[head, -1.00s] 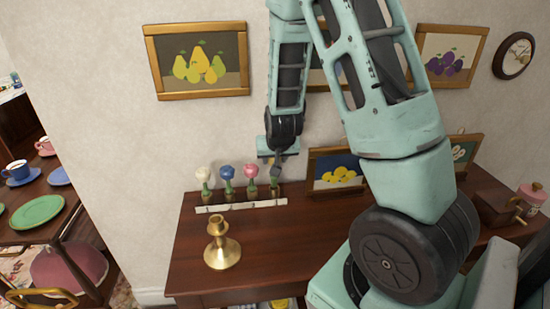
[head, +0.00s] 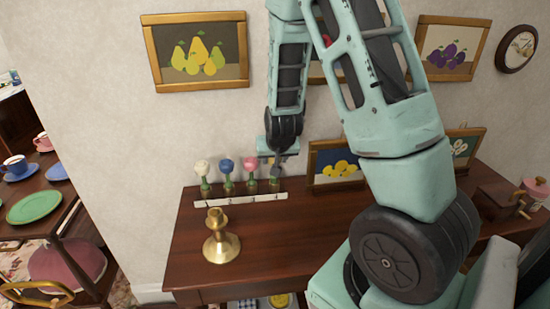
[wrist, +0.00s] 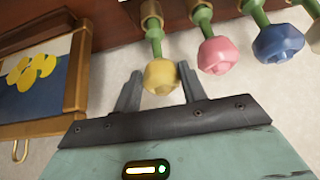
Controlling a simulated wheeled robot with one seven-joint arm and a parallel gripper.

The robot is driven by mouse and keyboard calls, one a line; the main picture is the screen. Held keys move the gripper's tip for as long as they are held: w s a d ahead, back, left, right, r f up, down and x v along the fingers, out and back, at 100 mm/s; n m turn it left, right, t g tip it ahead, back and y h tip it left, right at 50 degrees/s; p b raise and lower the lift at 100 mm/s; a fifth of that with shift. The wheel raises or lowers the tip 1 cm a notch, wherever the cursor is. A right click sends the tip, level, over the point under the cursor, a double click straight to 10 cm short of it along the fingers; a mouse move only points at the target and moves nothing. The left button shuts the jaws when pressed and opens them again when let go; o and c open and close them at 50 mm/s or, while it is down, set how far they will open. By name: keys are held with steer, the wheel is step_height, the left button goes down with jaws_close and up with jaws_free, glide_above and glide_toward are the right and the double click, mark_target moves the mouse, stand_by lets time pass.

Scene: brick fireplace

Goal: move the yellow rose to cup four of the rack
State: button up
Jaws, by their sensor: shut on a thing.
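The rack (head: 240,199) is a low holder with a white front strip and several brown cups in a row on the table by the wall. A white rose (head: 202,167), a blue rose (head: 226,165) and a pink rose (head: 250,163) stand in its first three cups from the left. My gripper (head: 278,162) is above the fourth cup (head: 274,186), at the row's right end. In the wrist view the yellow rose (wrist: 161,77) is between my two fingers, which are shut on it. Its green stem runs to a brown cup (wrist: 151,13). In the head view my gripper mostly hides its bloom.
A brass candlestick (head: 221,238) stands in front of the rack. A framed lemon picture (head: 336,164) stands close to the right of my gripper. The pink rose (wrist: 218,56) is close beside the yellow one. The table top (head: 275,240) right of the candlestick is clear.

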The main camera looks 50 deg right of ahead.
steer(key=shift+f+b, duration=0.5)
steer(key=shift+f, duration=0.15)
steer(key=o, duration=0.9)
steer(key=shift+r, duration=0.1)
